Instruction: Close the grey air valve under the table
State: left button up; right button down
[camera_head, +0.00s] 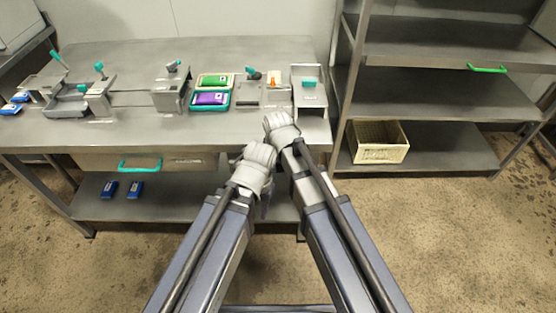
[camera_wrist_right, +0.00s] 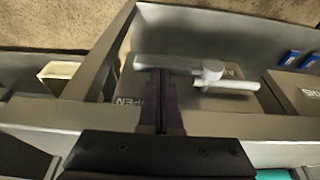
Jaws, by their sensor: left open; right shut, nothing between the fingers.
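The grey air valve shows in the right wrist view as a pale lever (camera_wrist_right: 168,62) with a round hub (camera_wrist_right: 212,70) and a second pale bar beside it. A partly hidden label ending in "PEN" lies left of it, and one starting "SHU" lies right. My right gripper (camera_wrist_right: 160,78) is shut and empty, its purple fingertips overlapping the lever; I cannot tell if they touch. In the head view the valve is hidden by my arms and the table. My left gripper (camera_head: 265,208) points down in front of the table edge, its fingers small and dark.
The steel table (camera_head: 60,134) carries several fixtures and a green tray (camera_head: 214,80). A shelf rack with a cream crate (camera_head: 379,154) stands to the right. The front floor is clear.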

jog(key=shift+f, duration=0.1)
notch_tip(320, 180, down, 12)
jog(key=a+m+t+y+b, duration=0.1)
jog(key=a+m+y+b, duration=0.2)
jog(key=y+b, duration=1.3)
jog(key=b, duration=1.5)
jog(key=shift+t, duration=0.3)
jog(key=shift+a, duration=0.1)
